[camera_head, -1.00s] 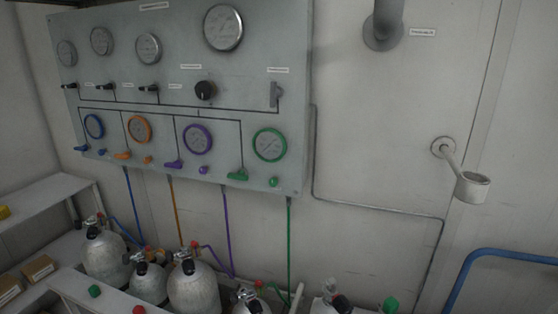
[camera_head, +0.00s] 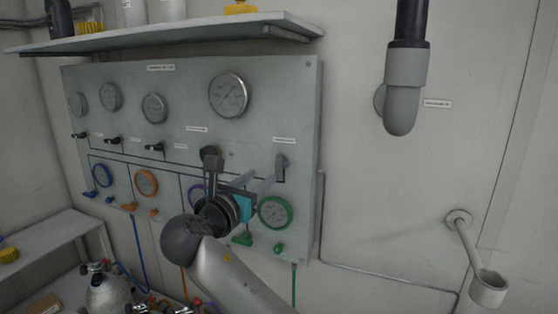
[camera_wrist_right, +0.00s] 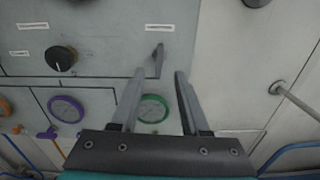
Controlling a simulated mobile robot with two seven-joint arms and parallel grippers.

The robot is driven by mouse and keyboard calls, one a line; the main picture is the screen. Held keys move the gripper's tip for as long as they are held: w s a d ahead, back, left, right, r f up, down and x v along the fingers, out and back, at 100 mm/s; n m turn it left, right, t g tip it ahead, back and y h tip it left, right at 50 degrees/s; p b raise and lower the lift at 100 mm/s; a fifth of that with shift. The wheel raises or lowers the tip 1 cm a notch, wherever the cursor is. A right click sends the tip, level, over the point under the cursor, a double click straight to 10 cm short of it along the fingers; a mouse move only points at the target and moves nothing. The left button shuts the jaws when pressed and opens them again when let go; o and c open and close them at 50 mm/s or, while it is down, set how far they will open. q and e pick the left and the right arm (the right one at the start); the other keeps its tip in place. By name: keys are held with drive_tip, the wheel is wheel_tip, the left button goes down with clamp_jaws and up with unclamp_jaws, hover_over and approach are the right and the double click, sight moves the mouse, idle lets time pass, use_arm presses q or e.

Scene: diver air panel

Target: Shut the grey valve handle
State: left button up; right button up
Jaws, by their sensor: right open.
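The grey valve handle (camera_head: 281,167) stands upright at the right of the gauge panel, under a small white label. In the right wrist view the grey handle (camera_wrist_right: 158,61) shows just beyond and between the fingertips. My right gripper (camera_head: 264,177) is in front of the panel, open and empty, its fingers pointing at the handle. In the right wrist view the two fingers of the right gripper (camera_wrist_right: 159,75) are apart; I cannot tell the exact gap in depth to the handle. My left gripper is not in view.
The black knob (camera_wrist_right: 61,59) is left of the handle. The green-rimmed gauge (camera_head: 275,213) and green handle (camera_head: 242,239) are below. A shelf (camera_head: 170,34) juts out above the panel. A pipe (camera_head: 404,90) and cup holder (camera_head: 488,288) are on the right wall.

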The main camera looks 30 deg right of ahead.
sight(278, 163)
drive_tip(key=p+x, duration=0.1)
drive_tip(key=x, duration=1)
drive_tip(key=shift+w+d, duration=0.15)
drive_tip(key=shift+d, duration=0.05)
clamp_jaws()
